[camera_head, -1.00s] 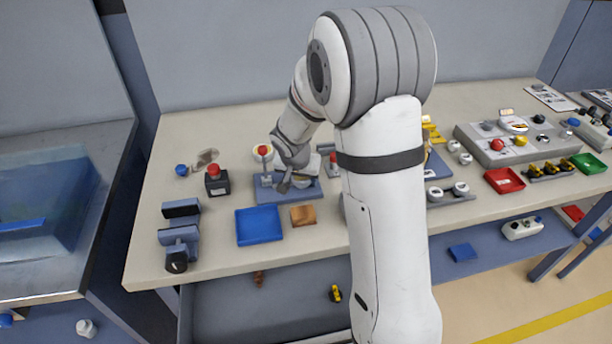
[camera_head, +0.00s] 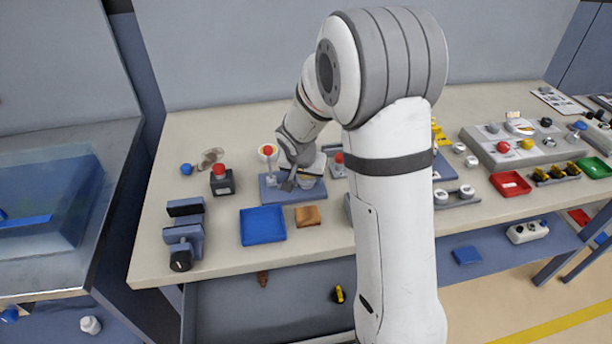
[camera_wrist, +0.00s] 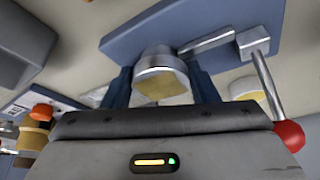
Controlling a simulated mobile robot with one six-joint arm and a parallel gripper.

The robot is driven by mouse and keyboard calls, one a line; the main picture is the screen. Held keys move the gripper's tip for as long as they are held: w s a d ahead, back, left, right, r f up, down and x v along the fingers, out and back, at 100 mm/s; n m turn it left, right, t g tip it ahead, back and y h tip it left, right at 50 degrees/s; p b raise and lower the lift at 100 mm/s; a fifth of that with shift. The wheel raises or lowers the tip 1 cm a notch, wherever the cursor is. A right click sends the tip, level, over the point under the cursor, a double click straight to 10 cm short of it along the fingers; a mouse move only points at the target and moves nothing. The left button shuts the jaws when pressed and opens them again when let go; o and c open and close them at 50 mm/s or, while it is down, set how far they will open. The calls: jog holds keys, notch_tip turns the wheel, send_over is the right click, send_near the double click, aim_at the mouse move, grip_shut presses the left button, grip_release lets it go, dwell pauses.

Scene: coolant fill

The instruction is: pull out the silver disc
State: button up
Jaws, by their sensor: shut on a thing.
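The silver disc (camera_wrist: 160,75) is a short metal cylinder with a yellowish face in the wrist view. It sits at a blue fixture plate (camera_wrist: 205,22), which is also in the head view (camera_head: 270,190). My gripper (camera_wrist: 160,92) has one dark finger on each side of the disc and is shut on it. In the head view my gripper (camera_head: 289,182) is over the blue plate, and the disc is too small and covered to make out there. A metal lever (camera_wrist: 262,80) with a red ball knob (camera_wrist: 290,136) stands at the right of the disc in the wrist view.
A blue tray (camera_head: 262,226) and a brown block (camera_head: 307,216) lie in front of the plate. A red-button box (camera_head: 222,184) stands to the left. Red-knobbed parts stand close behind the plate.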

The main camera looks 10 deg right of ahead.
jog(key=shift+r, duration=0.15)
jog(key=shift+r+p, duration=1.15)
jog(key=shift+r, duration=0.95)
jog(key=shift+f, duration=0.1)
